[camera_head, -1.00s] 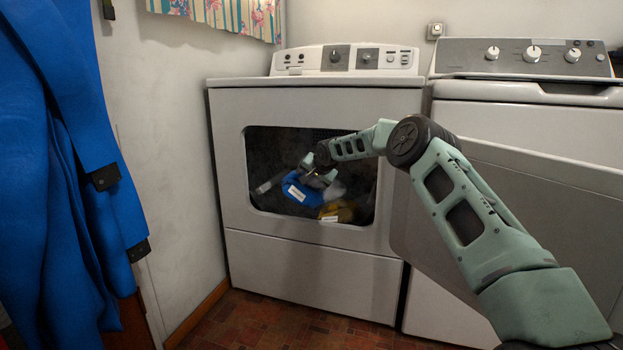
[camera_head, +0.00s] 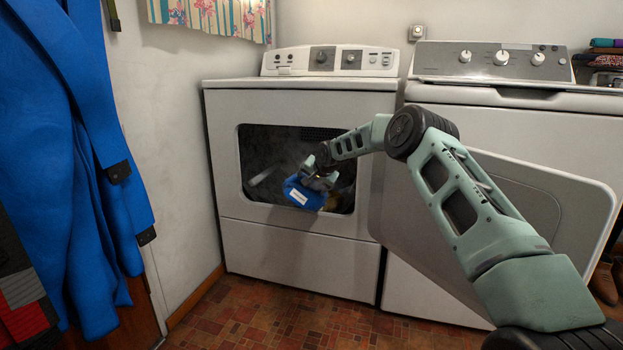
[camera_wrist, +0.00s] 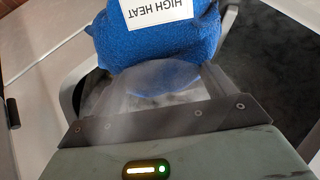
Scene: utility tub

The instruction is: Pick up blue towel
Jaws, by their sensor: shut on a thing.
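The blue towel (camera_head: 305,193) hangs bunched at my gripper (camera_head: 318,178), in the dryer's open doorway in the head view. In the wrist view the towel (camera_wrist: 155,40) lies across the far end of my gripper (camera_wrist: 155,85) and carries a white label (camera_wrist: 158,10) reading "HIGH HEAT". My gripper is shut on the towel. The fingertips are partly covered by the cloth.
The white dryer (camera_head: 295,240) has its door (camera_head: 545,210) swung open to the right, behind my arm. A second machine (camera_head: 490,85) stands at right; blue garments (camera_head: 75,160) hang at left. The tiled floor in front is clear.

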